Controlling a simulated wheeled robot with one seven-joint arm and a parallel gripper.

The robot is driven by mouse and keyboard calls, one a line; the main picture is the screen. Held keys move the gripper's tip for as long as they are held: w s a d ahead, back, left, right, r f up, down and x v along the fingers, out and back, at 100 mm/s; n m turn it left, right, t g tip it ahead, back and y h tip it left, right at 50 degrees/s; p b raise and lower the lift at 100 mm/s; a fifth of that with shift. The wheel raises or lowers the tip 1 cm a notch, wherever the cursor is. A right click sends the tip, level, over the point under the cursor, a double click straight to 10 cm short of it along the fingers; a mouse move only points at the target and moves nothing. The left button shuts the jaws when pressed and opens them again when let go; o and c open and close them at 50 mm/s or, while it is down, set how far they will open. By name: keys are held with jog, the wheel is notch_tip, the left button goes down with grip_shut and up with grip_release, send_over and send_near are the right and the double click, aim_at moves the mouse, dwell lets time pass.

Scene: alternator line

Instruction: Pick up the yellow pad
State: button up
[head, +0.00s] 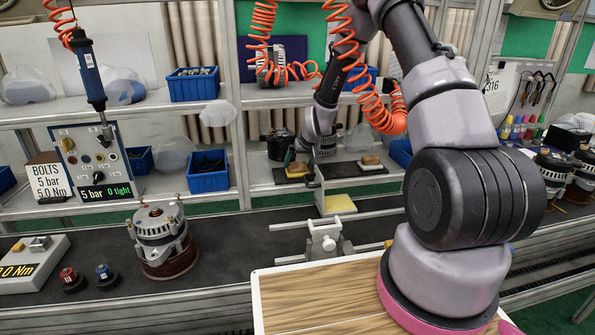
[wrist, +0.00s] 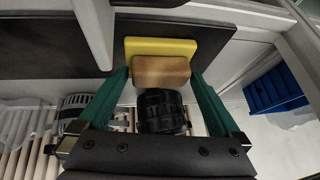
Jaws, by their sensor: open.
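In the wrist view a yellow pad (wrist: 160,47) lies at the edge of a dark mat, with a brown block (wrist: 160,71) against it, partly covering it. I cannot tell if the block rests on the pad. My gripper (wrist: 164,77) is open, its two green fingers spread to either side of the brown block, and nothing is held. In the head view my gripper (head: 291,156) is small and partly hidden by the arm, above the middle shelf. Near it a brown block (head: 297,166) and a yellow edge (head: 297,174) show on the dark mat.
Another brown block (head: 371,160) sits on a dark mat to the right. A yellow surface (head: 340,204) shows on a fixture by the conveyor. A shelf post (wrist: 95,30) stands close on the left in the wrist view; a blue bin (wrist: 275,88) is at right.

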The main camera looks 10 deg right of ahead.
aim_at(299, 164)
jog(key=c, duration=1.1)
jog(key=shift+r, duration=0.1)
jog(key=shift+r, duration=0.5)
notch_tip(299, 164, up, 2)
jog(key=shift+r, duration=0.25)
jog(key=s+d, duration=0.2)
jog(key=d, duration=0.3)
jog(key=s+d, duration=0.3)
jog(key=d, duration=0.3)
jog(key=s+d, duration=0.2)
jog(key=d, duration=0.3)
jog(key=shift+s+d, duration=0.15)
jog(key=shift+s, duration=0.25)
